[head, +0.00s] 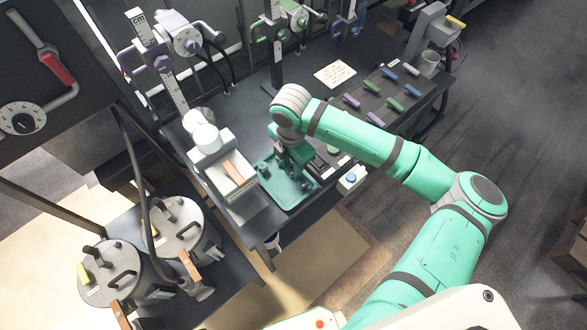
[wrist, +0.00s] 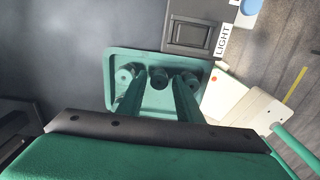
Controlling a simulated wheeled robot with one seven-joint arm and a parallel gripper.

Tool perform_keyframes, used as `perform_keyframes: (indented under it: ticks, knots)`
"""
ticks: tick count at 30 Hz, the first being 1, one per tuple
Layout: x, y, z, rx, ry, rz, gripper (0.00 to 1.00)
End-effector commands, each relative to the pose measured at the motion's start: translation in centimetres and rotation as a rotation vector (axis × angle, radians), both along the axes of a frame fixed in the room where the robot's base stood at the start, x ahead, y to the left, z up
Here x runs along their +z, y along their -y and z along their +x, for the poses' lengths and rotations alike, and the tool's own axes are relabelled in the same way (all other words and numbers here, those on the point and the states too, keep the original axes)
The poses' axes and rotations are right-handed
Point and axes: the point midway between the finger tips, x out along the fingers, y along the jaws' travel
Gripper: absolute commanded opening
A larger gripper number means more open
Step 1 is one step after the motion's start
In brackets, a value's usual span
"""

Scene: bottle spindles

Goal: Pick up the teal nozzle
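A teal tray (wrist: 150,102) lies on the dark bench below my gripper, and it also shows in the head view (head: 282,199). Several short, round teal nozzles stand in the tray. In the wrist view one is at the left (wrist: 124,75), one in the middle (wrist: 158,78) and one at the right (wrist: 191,79). My gripper (wrist: 160,76) is open and points down over the tray. Its two teal fingers are apart, with the middle nozzle seen between their tips. I cannot tell whether they touch it or how high they are. In the head view my arm hides part of the tray.
A dark switch box with a "LIGHT" label (wrist: 222,41) is beside the tray. A white box with a blue button (head: 350,180) stands to its right in the head view. A white machine (head: 222,165) stands close on the left.

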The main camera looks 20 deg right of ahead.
Motion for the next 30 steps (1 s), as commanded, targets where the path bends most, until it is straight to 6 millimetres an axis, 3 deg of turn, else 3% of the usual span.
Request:
perform_keyframes:
  ticks: [4, 12, 16, 30]
  knots:
    - [-1.36, -0.14, 0.00, 0.003, -0.001, 0.001, 0.32]
    - [-1.58, 0.19, -0.06, -0.003, 0.001, 0.000, 0.32]
    - [-1.57, 0.25, -0.08, -0.004, 0.000, 0.000, 0.01]
    - [-0.82, 0.15, -0.05, -0.002, 0.000, 0.000, 0.01]
